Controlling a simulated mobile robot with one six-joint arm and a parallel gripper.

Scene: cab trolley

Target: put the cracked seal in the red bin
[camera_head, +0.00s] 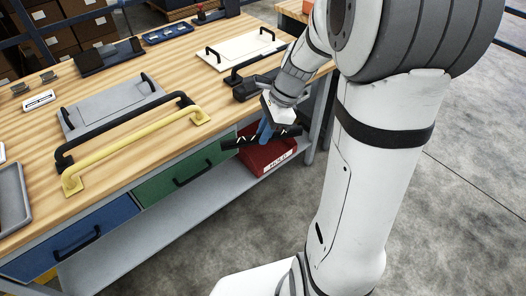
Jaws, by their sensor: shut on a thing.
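My gripper (266,133) is shut on a dark strip with pale marks along it, which looks like the cracked seal (241,142). The strip lies crosswise in the blue fingers and sticks out on both sides. My gripper is just off the front edge of the bench, over the red bin in the picture. The red bin (276,163) has a white label reading HOLD and sits below the bench top, right of the green drawer. The strip and gripper hide part of the bin's top and inside. How high the strip is above the bin is unclear.
The wooden bench (215,88) carries a yellow handle bar (135,148), a black handle bar (120,132), a grey plate (110,105) and a white plate (240,48) with handles. The green drawer (185,172) and blue drawer (75,238) are shut. The floor at right is clear.

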